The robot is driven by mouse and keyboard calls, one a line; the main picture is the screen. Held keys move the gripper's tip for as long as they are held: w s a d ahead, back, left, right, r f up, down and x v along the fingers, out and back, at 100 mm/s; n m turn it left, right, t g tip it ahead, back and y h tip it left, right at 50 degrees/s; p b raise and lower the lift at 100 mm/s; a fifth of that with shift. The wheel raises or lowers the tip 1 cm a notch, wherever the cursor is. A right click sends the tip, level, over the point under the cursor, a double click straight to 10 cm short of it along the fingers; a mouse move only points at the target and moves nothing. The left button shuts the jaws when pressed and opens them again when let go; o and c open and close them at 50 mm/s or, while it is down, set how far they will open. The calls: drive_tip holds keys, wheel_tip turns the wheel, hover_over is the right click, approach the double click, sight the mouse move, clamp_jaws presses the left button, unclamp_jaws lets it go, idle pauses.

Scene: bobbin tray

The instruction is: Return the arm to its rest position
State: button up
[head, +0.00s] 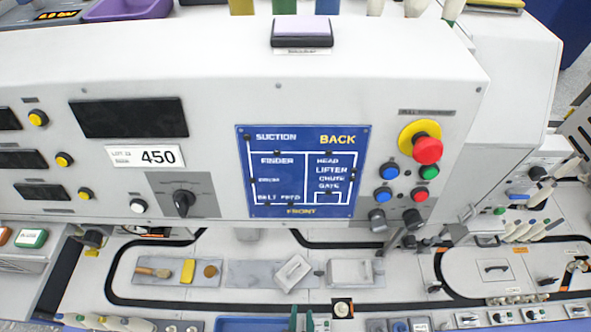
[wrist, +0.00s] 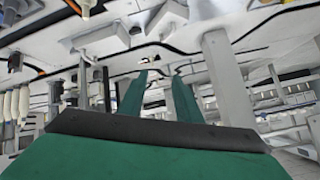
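My gripper (wrist: 159,80) shows in the wrist view as two green fingers reaching forward from a dark bar and a green body. The fingers stand apart, with nothing visible held between them. In the head view only two small green tips of my gripper (head: 301,319) show at the bottom edge, near the middle. The rest of my arm is out of the head view. The wrist picture appears tilted or upside down, so exact distances to nearby surfaces cannot be told.
The large white control panel (head: 215,85) with a blue diagram sign (head: 304,171) fills the head view. Below it lies a pale deck with a black track (head: 190,304), a grey tray (head: 176,281) with small items, and white blocks. A blue bin (head: 250,324) edges the bottom.

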drive_tip(key=s+a+r+n+t, duration=0.1)
drive_tip(key=s+r+n+t, duration=0.1)
drive_tip(key=r, duration=1.1)
drive_tip(key=s+a+r+n+t, duration=0.1)
drive_tip(key=s+r+n+t, duration=0.1)
drive_tip(key=r, duration=1.1)
drive_tip(key=s+t, duration=0.1)
drive_tip(key=s, duration=0.1)
drive_tip(key=shift+s+r+n+y, duration=0.25)
drive_tip(key=shift+s+n+y, duration=0.05)
drive_tip(key=shift+s+n, duration=0.1)
